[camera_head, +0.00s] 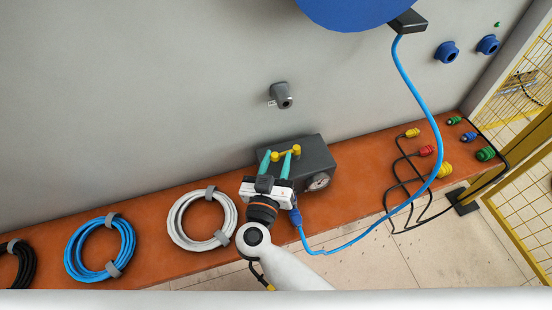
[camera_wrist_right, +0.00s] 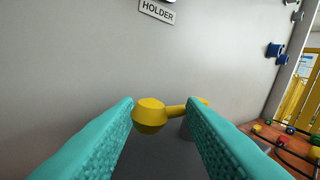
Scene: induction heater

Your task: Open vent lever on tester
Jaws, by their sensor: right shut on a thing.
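The tester (camera_head: 318,155) is a dark grey box with a round dial gauge (camera_head: 317,182), standing on the orange-brown bench against the wall. Its yellow vent lever (camera_head: 274,156) is on top and also shows in the right wrist view (camera_wrist_right: 149,115), a rounded knob with a thin bar running right. My right gripper (camera_head: 279,155) reaches over the tester from the front. Its teal fingers are around the lever, shut on it. The right finger hides part of the lever's right end in the wrist view. My left gripper is not in view.
A blue hose (camera_head: 424,105) runs from the blue drum (camera_head: 355,8) to a blue connector (camera_head: 296,216) at the tester's front. A grey holder (camera_head: 283,95) is on the wall above. Coiled cables (camera_head: 199,245) lie left; coloured plugs (camera_head: 426,151) lie right.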

